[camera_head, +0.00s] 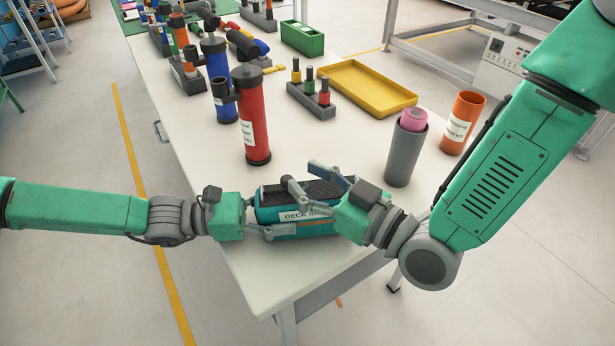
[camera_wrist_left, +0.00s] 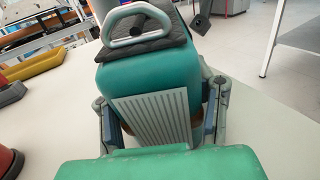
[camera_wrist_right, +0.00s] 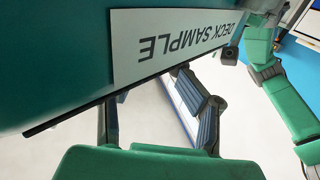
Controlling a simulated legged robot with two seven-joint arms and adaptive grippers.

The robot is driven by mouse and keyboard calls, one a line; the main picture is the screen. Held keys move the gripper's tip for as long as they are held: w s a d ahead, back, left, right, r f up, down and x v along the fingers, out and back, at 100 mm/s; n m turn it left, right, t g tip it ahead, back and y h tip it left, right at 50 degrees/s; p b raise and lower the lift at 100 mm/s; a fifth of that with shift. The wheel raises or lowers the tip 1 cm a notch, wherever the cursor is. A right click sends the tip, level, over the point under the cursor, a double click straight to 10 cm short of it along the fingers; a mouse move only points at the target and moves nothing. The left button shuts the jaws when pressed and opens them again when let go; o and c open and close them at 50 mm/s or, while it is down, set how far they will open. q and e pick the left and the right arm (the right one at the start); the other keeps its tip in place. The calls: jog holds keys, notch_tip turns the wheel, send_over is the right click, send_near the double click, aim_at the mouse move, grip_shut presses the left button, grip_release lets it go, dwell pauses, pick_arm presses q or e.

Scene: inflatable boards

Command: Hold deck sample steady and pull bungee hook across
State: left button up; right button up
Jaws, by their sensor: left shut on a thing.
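The deck sample (camera_head: 290,218) is a teal block with a dark pad on top and a "DECK SAMPLE" label. It lies at the table's near end. A grey metal loop (camera_wrist_left: 135,20) with a dark bar stands on the pad; it also shows in the head view (camera_head: 294,190). I cannot tell which part is the bungee hook. My left gripper (camera_head: 262,218) is shut on the deck sample's left end, its fingers on both sides in the left wrist view. My right gripper (camera_head: 325,198) is open at the sample's right part, close to its labelled face (camera_wrist_right: 175,40).
A red pump cylinder (camera_head: 251,120) stands behind the sample. A grey cup with a pink roll (camera_head: 405,150) and an orange can (camera_head: 461,122) stand at the right. A yellow tray (camera_head: 366,88) and several other parts fill the far table (camera_head: 200,140). The near corner is clear.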

jog(key=v, duration=1.4)
dwell(0.9)
jog(key=shift+c, duration=0.4)
jog(key=c, duration=0.7)
jog(key=shift+s+a+n, duration=0.15)
jog(key=shift+a+n, duration=0.25)
jog(key=shift+n, duration=0.2)
grip_shut()
jog(key=s+a+n+t+h, duration=0.3)
jog(key=s+a+n, duration=0.2)
jog(key=a+n, duration=0.7)
jog(key=shift+w+a+f+n, duration=0.1)
jog(key=shift+w+a+n, duration=0.3)
jog(key=shift+w, duration=1.35)
jog(key=shift+w+a+f+n, duration=0.1)
jog(key=shift+w+a+n, duration=0.25)
jog(key=shift+w, duration=1.4)
jog(key=shift+w+a+f+n, duration=0.1)
jog(key=shift+w+a+n, duration=0.3)
jog(key=shift+w, duration=1.35)
